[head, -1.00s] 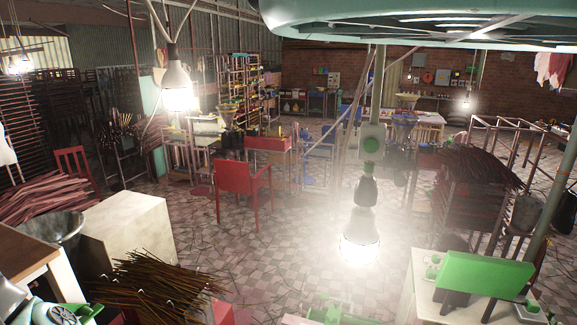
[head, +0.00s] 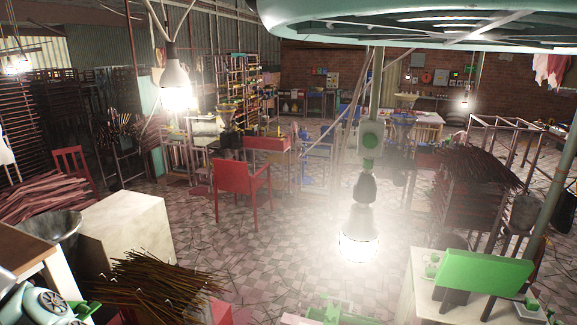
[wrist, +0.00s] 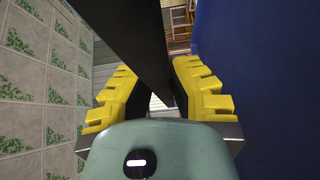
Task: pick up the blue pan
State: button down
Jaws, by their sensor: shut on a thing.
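My gripper (wrist: 154,76) shows in the wrist view, its yellow ridged fingers closed on a dark, straight bar that runs up between them toward the top left. The bar looks like the handle of the blue pan. A large plain blue surface (wrist: 262,75), which appears to be the pan, fills the right side, close beside the right finger. Its rim and full shape are out of frame, and where bar and blue surface join is not visible. In the head view neither the gripper nor the pan can be made out.
In the head view, a pale block (head: 128,238), a grey bowl (head: 50,227) and a heap of thin sticks (head: 155,285) crowd the lower left. A red chair (head: 242,190) stands mid-room. A table with a green board (head: 484,271) is at lower right. Tiled floor (head: 285,245) lies open between.

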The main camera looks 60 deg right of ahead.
jog(key=shift+r+b, duration=2.6)
jog(key=shift+r, duration=1.65)
jog(key=shift+d, duration=0.1)
